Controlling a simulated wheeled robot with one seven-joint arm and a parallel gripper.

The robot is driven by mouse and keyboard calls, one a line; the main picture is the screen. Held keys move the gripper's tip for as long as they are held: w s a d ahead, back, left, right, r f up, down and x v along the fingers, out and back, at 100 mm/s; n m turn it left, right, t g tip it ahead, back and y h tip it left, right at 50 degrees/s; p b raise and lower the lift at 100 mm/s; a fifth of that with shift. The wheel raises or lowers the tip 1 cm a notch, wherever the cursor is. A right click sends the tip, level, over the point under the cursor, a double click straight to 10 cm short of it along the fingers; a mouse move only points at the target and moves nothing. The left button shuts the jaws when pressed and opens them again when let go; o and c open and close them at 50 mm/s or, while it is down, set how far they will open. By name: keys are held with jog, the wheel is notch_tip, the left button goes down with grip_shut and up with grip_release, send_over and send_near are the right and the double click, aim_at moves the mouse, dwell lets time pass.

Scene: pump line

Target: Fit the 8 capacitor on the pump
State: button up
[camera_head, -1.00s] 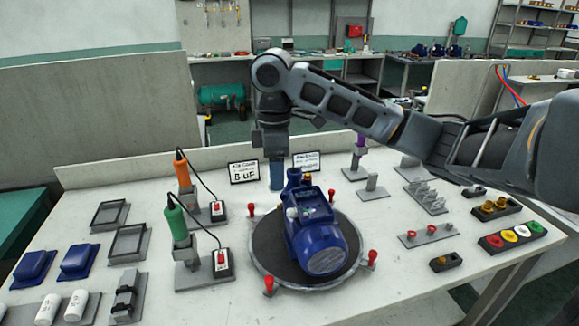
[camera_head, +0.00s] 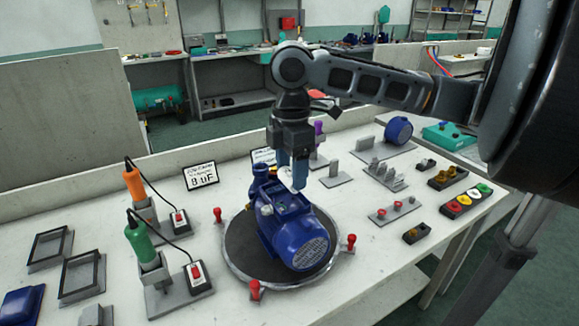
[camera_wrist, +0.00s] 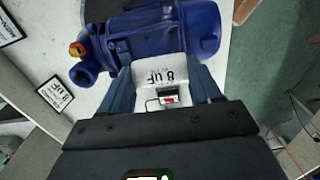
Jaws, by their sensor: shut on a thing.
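The blue pump (camera_head: 292,232) lies on a round dark turntable (camera_head: 239,262) on the bench. My gripper (camera_head: 293,172) is above the pump's rear right side, pointing down. Its blue fingers are shut on a white capacitor (camera_head: 299,176), which is partly hidden by the fingers in the head view. In the wrist view the capacitor (camera_wrist: 150,72) sits between the fingers with its "8 uF" print showing, beside the pump body (camera_wrist: 150,38). I cannot tell whether the capacitor touches the pump.
An "8 uF" sign (camera_head: 201,176) stands behind the turntable. Red clamps (camera_head: 255,290) ring the turntable. Green (camera_head: 142,243) and orange (camera_head: 134,184) tools stand at left. Small part holders (camera_head: 391,212) fill the right side.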

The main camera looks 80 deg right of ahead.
jog(key=shift+f+b, duration=1.7)
jog(key=shift+f, duration=0.9)
jog(key=shift+s+f, duration=0.1)
jog(key=shift+f, duration=0.05)
jog(key=shift+r, duration=0.25)
dwell(0.8)
jog(key=o, duration=0.7)
jog(key=o, duration=0.5)
jog(key=shift+c, duration=0.2)
jog(key=shift+r, duration=0.1)
